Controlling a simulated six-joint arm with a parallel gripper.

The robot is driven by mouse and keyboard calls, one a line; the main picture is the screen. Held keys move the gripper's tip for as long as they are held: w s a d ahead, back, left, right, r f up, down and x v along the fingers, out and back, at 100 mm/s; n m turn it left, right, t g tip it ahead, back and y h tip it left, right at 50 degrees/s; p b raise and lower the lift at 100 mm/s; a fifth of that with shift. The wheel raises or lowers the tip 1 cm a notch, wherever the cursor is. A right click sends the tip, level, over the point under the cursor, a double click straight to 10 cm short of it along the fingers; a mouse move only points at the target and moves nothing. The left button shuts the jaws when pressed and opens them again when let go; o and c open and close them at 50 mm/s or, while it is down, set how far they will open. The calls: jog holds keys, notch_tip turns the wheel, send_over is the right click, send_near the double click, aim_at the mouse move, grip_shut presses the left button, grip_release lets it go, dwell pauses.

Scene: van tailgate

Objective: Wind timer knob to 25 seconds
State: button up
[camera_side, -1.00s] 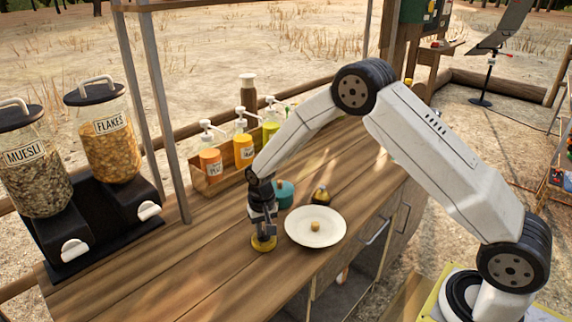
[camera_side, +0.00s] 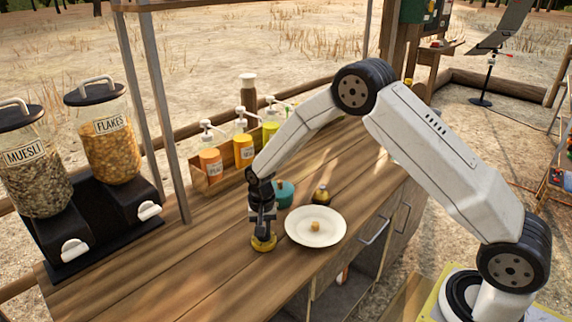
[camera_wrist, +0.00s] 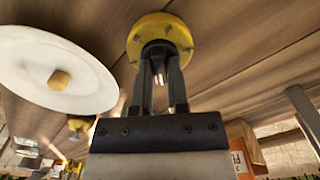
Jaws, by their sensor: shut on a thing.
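The timer (camera_side: 264,243) is a round yellow piece with dark marks on its rim, standing on the wooden counter left of the white plate. It also shows in the wrist view (camera_wrist: 160,28), with a dark knob at its middle. My gripper (camera_side: 264,228) points straight down over the timer, and in the wrist view (camera_wrist: 160,62) its two dark fingers are shut on the knob. The fingers and wrist hide most of the knob, and I cannot read the timer's setting.
A white plate (camera_side: 301,239) with a small tan piece (camera_side: 316,225) sits close right of the timer. Pump bottles (camera_side: 243,150) and cereal dispensers (camera_side: 108,140) stand farther back and left. The front-left counter is clear.

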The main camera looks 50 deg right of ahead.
jog(key=shift+m, duration=1)
jog(key=shift+m, duration=1.5)
jog(key=shift+m, duration=0.9)
